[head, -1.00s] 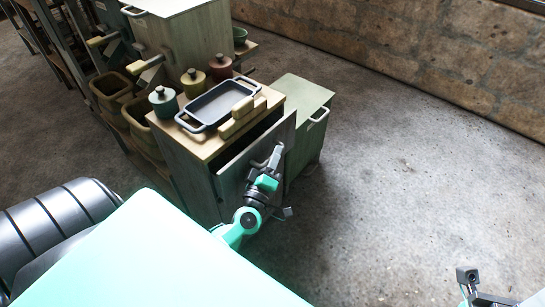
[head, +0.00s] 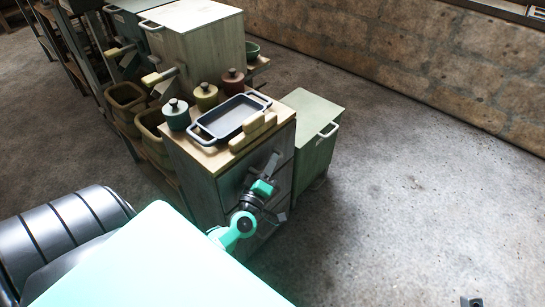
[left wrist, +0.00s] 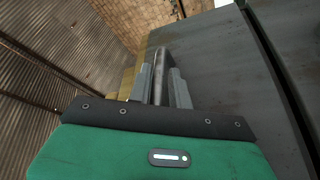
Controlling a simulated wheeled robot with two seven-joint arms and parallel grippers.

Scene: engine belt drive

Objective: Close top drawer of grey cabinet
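The grey cabinet (head: 190,175) stands left of centre in the head view under a wooden top. Its top drawer (head: 233,178) sits flush or nearly flush with the body; no open gap shows above the front. The drawer front also fills the right of the left wrist view (left wrist: 225,70). My left gripper (head: 271,170) is at the drawer front. Only a small dark part of my right gripper (head: 472,302) shows at the bottom edge.
A black tray (head: 232,117), wooden blocks (head: 252,132) and three lidded pots (head: 205,97) stand on the cabinet top. A pale green box (head: 318,135) stands just behind it on the right. The concrete floor to the right is clear.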

